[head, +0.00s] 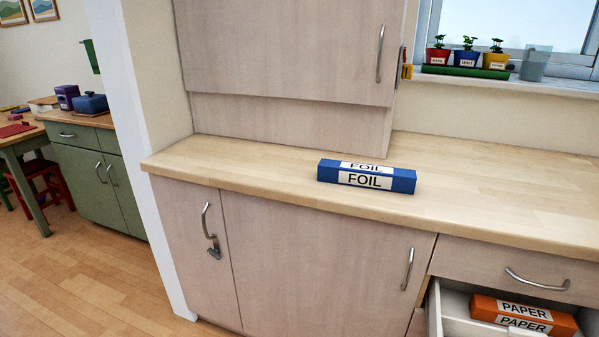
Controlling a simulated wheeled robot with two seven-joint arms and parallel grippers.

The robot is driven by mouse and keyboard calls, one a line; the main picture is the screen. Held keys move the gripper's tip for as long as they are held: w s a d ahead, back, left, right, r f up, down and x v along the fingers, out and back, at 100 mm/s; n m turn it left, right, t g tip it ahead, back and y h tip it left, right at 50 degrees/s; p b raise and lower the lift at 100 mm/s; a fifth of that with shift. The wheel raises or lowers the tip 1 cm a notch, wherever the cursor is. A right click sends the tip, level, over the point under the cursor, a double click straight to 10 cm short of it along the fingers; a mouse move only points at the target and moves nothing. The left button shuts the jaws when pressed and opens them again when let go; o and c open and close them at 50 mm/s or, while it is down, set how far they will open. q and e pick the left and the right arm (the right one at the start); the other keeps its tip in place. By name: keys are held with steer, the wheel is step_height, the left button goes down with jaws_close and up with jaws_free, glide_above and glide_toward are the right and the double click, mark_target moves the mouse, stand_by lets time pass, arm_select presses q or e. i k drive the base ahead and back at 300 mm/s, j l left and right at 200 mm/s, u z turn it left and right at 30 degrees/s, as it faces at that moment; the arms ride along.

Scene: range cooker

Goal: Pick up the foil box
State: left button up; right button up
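The foil box (366,176) is a long blue box with white labels reading FOIL. It lies on the wooden countertop (270,170), near the front edge and a little right of the middle of the head view. Nothing touches it or covers it. Neither of my grippers shows in the head view.
An open drawer at the lower right holds an orange box marked PAPER (525,312). A wall cupboard (290,50) hangs low over the counter behind the foil box. Potted plants (467,58) stand on the windowsill. The counter around the box is clear.

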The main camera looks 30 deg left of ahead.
mark_target(399, 181)
steer(key=u, duration=0.5)
steer(key=i+j+z, duration=0.35)
steer(key=j, duration=1.55)
steer(key=j+z, duration=0.4)
steer(key=j, duration=1.45)
